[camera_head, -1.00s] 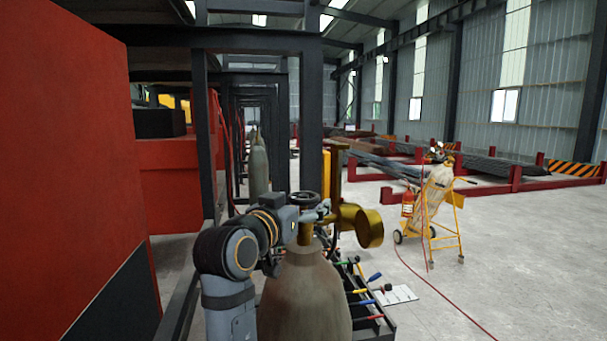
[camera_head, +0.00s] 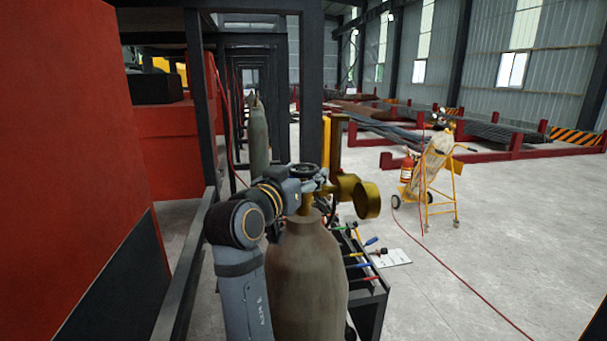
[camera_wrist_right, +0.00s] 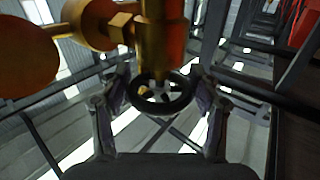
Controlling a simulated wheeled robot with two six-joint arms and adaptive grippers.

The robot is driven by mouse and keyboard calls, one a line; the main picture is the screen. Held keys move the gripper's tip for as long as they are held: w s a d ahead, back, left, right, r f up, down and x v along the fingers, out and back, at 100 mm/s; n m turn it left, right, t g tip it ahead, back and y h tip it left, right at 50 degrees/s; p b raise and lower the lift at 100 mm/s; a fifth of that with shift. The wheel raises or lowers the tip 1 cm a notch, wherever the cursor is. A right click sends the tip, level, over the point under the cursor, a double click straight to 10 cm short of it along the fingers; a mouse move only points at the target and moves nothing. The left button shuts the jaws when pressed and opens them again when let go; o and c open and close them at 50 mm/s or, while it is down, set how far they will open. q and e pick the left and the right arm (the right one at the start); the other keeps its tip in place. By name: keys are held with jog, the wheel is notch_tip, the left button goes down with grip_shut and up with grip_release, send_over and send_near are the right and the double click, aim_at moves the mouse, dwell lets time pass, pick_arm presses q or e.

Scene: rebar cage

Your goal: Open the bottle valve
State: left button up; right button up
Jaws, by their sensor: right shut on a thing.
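The gas bottle (camera_head: 307,275) stands upright in the lower middle of the head view, with a brass regulator (camera_head: 342,188) on its neck. The valve is a dark round handwheel (camera_head: 303,169) at the top; it also shows as a ring in the right wrist view (camera_wrist_right: 178,104). My right gripper (camera_head: 312,180) is at the bottle's top. In the wrist view, its two fingers (camera_wrist_right: 160,88) sit on opposite sides of the handwheel and are shut on it. Part of the grip is hidden by my own wrist in the head view. My left gripper is not in view.
A tool rack (camera_head: 362,270) with coloured handles stands right beside the bottle. A dark steel post (camera_head: 307,95) rises behind it. A large red panel (camera_head: 75,150) fills the left. A yellow cylinder trolley (camera_head: 430,185) stands farther right, with open floor before it.

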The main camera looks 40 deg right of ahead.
jog(key=shift+n+t+y, duration=0.3)
jog(key=shift+n+t, duration=0.1)
jog(key=shift+t, duration=0.1)
jog(key=shift+s+n+t+y, duration=0.1)
jog(key=shift+n+t+y, duration=0.6)
jog(key=shift+n+t, duration=0.4)
jog(key=shift+d+n+t+y+b, duration=0.1)
jog(key=shift+n+t+y+b, duration=0.55)
jog(key=shift+t, duration=0.35)
jog(key=n+t+y+b, duration=0.1)
jog(key=n+y+b, duration=0.1)
jog(key=b, duration=0.3)
jog(key=n+t+y+b, duration=0.2)
jog(key=y+b, duration=0.1)
jog(key=b, duration=0.2)
jog(key=n+t+y+b, duration=0.1)
jog(key=n+y+b, duration=0.1)
jog(key=b, duration=0.4)
jog(key=shift+f+t+y, duration=0.3)
jog(key=shift+t+y, duration=0.1)
jog(key=shift+y, duration=0.45)
jog(key=shift+r+n+y+b, duration=0.2)
jog(key=shift+n+y+b, duration=0.25)
jog(key=shift+b, duration=0.3)
jog(key=shift+r, duration=0.15)
jog(key=o, duration=1.2)
jog(key=shift+c, duration=0.2)
